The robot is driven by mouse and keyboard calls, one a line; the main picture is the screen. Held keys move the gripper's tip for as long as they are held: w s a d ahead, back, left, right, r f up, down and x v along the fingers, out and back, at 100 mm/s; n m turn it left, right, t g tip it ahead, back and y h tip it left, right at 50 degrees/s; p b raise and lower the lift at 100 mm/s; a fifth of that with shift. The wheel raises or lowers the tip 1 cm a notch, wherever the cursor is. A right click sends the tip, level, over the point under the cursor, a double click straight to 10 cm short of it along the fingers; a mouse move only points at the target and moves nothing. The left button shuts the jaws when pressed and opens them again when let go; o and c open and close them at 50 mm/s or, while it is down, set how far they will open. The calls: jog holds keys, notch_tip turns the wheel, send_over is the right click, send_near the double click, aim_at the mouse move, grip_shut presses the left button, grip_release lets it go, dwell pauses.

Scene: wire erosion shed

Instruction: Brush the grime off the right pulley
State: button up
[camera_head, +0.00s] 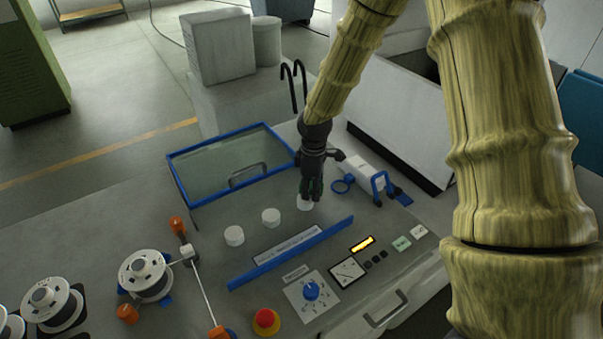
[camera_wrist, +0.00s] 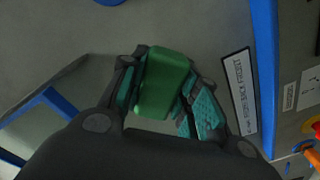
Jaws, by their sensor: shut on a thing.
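My gripper (camera_head: 311,190) points down over the right part of the grey machine top. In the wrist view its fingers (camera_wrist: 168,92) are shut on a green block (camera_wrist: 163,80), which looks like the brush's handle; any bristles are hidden. A white disc (camera_head: 305,204) shows right under the fingertips; I cannot tell whether they touch. Two more white discs (camera_head: 271,217) (camera_head: 234,236) lie in a row to its left. White spools with grey hubs (camera_head: 147,274) (camera_head: 51,304) stand further left. I cannot tell which of these is the right pulley, and no grime shows clearly.
A blue-framed glass panel (camera_head: 228,168) lies behind the discs. A blue rail (camera_head: 290,254) runs in front of them. A blue-handled fixture (camera_head: 371,183) is right of my gripper. A red button (camera_head: 266,318) and blue dial (camera_head: 311,290) are at the front.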

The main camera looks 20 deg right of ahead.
aim_at(299, 201)
jog(key=shift+a, duration=0.15)
jog(key=a, duration=0.2)
jog(key=shift+s+a, duration=0.1)
jog(key=shift+a, duration=0.2)
jog(key=shift+s+a+r+p, duration=0.1)
jog(key=shift+a+p, duration=0.3)
jog(key=shift+a, duration=0.3)
notch_tip(299, 201, up, 2)
jog(key=shift+r+p, duration=0.15)
jog(key=shift+p, duration=0.55)
jog(key=shift+d+r+p, duration=0.1)
jog(key=shift+r+p, duration=0.55)
jog(key=shift+r, duration=0.2)
jog(key=shift+r+p, duration=1.45)
jog(key=shift+r, duration=0.4)
